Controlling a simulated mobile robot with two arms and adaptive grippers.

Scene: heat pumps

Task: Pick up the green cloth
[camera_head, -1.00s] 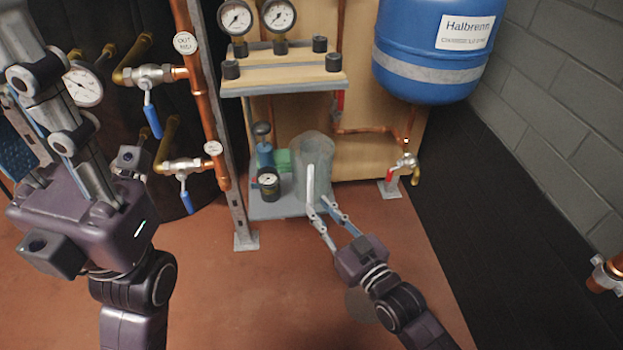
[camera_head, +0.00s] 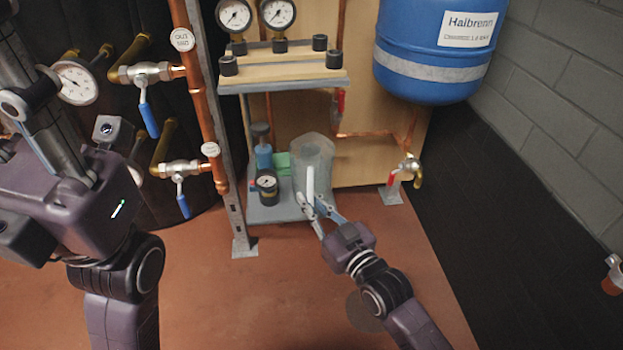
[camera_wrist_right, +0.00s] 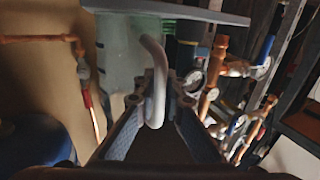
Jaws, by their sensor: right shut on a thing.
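The green cloth (camera_head: 282,163) lies on the low grey shelf, partly hidden behind a translucent jug (camera_head: 318,160) and a blue bottle-like item. The jug stands in front and to the right of it, with a pale handle (camera_head: 310,184) towards me. My right gripper (camera_head: 309,204) is shut on the jug's handle, near its lower end. In the right wrist view the handle (camera_wrist_right: 157,85) runs down between the fingers. My left gripper (camera_head: 30,100) is at the far left, away from the shelf; its fingertips are out of frame.
A black gauge (camera_head: 267,185) and a blue bottle-like item (camera_head: 264,157) stand left of the jug on the low shelf (camera_head: 270,214). A wooden shelf (camera_head: 285,70) with gauges is above. A blue tank (camera_head: 432,75) hangs at right. The floor in front is clear.

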